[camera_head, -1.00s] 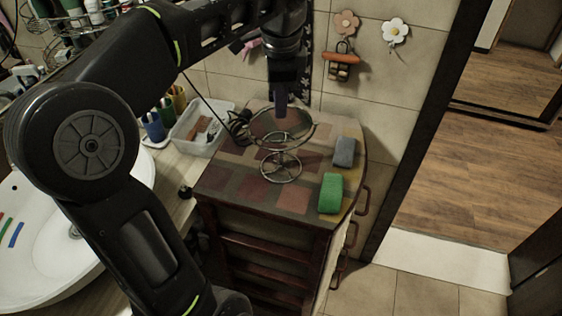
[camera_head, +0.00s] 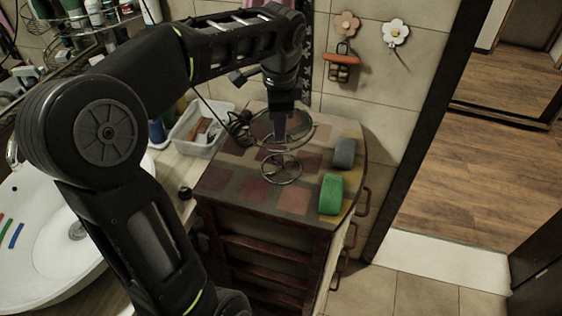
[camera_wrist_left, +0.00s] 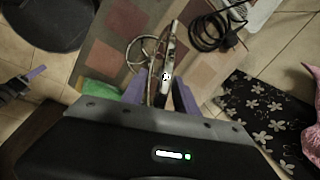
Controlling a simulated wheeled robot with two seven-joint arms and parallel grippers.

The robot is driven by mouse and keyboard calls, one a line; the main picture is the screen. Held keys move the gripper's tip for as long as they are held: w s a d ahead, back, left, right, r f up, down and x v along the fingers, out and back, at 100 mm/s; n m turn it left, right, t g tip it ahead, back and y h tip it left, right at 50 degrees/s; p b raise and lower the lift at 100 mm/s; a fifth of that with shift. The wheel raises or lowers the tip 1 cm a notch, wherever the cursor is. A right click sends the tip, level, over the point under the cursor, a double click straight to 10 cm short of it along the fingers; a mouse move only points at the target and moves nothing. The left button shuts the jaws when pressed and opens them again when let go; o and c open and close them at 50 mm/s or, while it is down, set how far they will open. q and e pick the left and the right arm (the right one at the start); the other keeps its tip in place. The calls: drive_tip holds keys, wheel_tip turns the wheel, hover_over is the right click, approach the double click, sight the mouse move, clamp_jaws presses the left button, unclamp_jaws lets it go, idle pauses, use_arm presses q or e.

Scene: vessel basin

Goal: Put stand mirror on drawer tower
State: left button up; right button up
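The stand mirror (camera_head: 292,138), a round mirror on a wire ring base (camera_head: 281,168), stands upright on the patterned top of the drawer tower (camera_head: 235,185). In the left wrist view the mirror (camera_wrist_left: 169,52) shows nearly edge-on. My left gripper (camera_head: 279,134) is lowered at the mirror's far side. In the wrist view its purple fingers (camera_wrist_left: 160,94) are apart, with the mirror's edge between them; contact is not clear. At the wrist view's left edge, a dark part with a purple tip (camera_wrist_left: 37,73) looks like my right gripper; its opening cannot be made out.
A green block (camera_head: 331,194) and a grey block (camera_head: 344,153) lie on the tower's right side. A black cable (camera_head: 240,124) and a clear bin (camera_head: 197,130) are behind left. The white basin (camera_head: 50,255) is at left. Hooks hang on the tiled wall.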

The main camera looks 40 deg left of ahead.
idle(0.6)
use_arm(q)
clamp_jaws()
idle(1.2)
